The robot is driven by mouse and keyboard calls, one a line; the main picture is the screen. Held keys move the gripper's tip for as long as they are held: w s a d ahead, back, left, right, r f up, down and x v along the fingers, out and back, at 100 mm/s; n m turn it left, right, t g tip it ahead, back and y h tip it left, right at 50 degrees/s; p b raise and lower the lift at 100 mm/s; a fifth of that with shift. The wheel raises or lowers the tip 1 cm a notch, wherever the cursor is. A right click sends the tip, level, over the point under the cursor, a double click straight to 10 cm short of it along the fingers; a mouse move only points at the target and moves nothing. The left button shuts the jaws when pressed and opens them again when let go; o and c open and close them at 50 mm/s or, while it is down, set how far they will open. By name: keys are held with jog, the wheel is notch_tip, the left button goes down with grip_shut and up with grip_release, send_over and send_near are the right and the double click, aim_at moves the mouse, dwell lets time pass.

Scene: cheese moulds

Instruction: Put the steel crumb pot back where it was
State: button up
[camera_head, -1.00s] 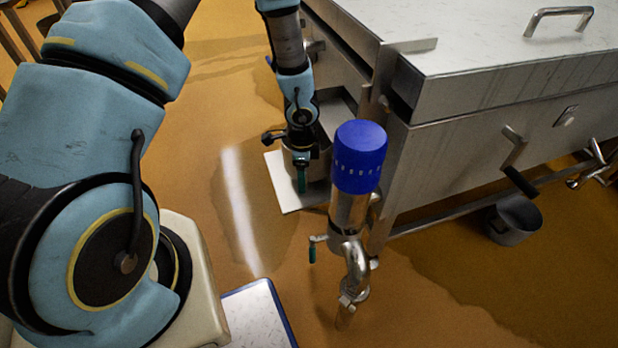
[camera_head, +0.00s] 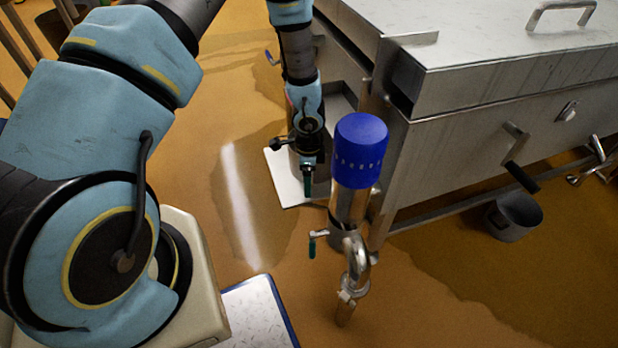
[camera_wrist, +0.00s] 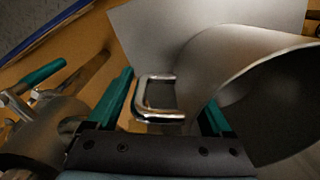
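A steel pot (camera_wrist: 250,75), seen close up, fills the right of the wrist view, with its dark open mouth facing right. A bent steel handle (camera_wrist: 158,115) shows beside its wall. My gripper (camera_wrist: 168,105) has its two green fingers spread, one on each side of the handle, with gaps showing. In the head view my gripper (camera_head: 308,180) points down over a pale sheet (camera_head: 283,185) on the floor, beside the steel tank. The pot is not clearly visible there behind my wrist.
A steel tank (camera_head: 450,160) stands right of my gripper. A blue-capped steel column (camera_head: 360,150) with a bent pipe stands in front. Ochre floor (camera_head: 215,200) is clear left of the sheet.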

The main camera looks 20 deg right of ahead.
jog(key=shift+o, duration=0.9)
jog(key=r+p, duration=0.1)
jog(key=r, duration=0.5)
jog(key=r+p, duration=0.1)
jog(key=r, duration=0.5)
jog(key=shift+s+a+r+p, duration=0.1)
jog(key=shift+s+r+p, duration=0.1)
jog(key=shift+p, duration=0.15)
jog(key=w+a+r+n+y, duration=0.1)
jog(key=w+a+r+n, duration=0.2)
jog(key=a+r+n, duration=0.5)
jog(key=w+a+r+n, duration=0.3)
jog(key=w+a+r, duration=0.15)
jog(key=a, duration=0.55)
jog(key=s+a+r+n, duration=0.3)
jog(key=a+r+n, duration=0.1)
jog(key=a+n, duration=0.2)
jog(key=s+a+r+n+t+h, duration=0.1)
jog(key=s+a+r+n, duration=0.1)
jog(key=a+r+n, duration=0.3)
jog(key=shift+s+a+n, duration=0.4)
jog(key=shift+a, duration=0.45)
jog(key=shift+r, duration=0.2)
